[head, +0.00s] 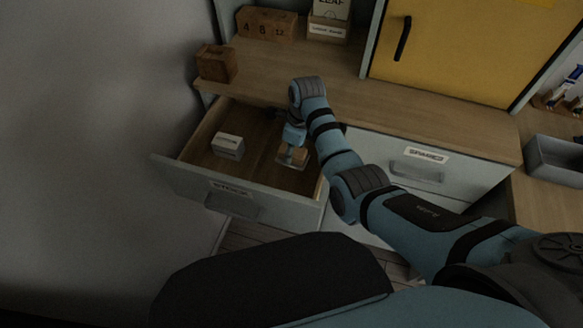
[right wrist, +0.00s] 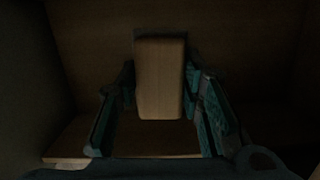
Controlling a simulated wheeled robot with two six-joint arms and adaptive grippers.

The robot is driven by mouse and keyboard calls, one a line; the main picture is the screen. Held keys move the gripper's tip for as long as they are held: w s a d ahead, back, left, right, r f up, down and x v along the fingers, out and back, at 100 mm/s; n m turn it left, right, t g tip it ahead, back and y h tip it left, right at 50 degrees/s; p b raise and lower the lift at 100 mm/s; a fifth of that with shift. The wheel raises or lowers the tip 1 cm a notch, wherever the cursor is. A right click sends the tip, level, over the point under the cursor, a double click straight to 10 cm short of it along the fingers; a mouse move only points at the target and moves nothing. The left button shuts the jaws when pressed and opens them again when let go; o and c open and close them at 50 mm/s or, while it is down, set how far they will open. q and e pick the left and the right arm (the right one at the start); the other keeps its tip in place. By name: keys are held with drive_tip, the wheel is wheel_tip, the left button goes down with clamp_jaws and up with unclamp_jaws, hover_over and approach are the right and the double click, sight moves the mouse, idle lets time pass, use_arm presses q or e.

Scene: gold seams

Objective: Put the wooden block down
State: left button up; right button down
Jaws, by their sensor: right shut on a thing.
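The wooden block (right wrist: 160,80) is between the fingers of my right gripper (right wrist: 160,95), which is shut on it. In the head view the block (head: 292,155) shows at the fingertips of my right gripper (head: 293,146), inside the open drawer (head: 180,178) near its right side. The right wrist view is dark, and I cannot tell whether the block touches the drawer floor. My left gripper is not in view.
A small white box (head: 228,146) stands in the drawer's left part, with bare floor between it and my gripper. A wooden cube (head: 216,63) stands on the countertop (head: 290,75) behind. A closed drawer (head: 440,165) is to the right.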

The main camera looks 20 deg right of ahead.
sight(292, 170)
wheel_tip(292, 170, down, 6)
drive_tip(key=shift+f+b, duration=0.15)
drive_tip(key=shift+b, duration=0.65)
drive_tip(key=shift+f, duration=0.2)
drive_tip(key=shift+s+a+r, duration=0.1)
drive_tip(key=shift+s, duration=0.05)
drive_tip(key=c, duration=1.5)
unclamp_jaws()
drive_tip(key=o, duration=0.3)
drive_tip(key=shift+o, duration=0.5)
drive_tip(key=shift+w, duration=0.2)
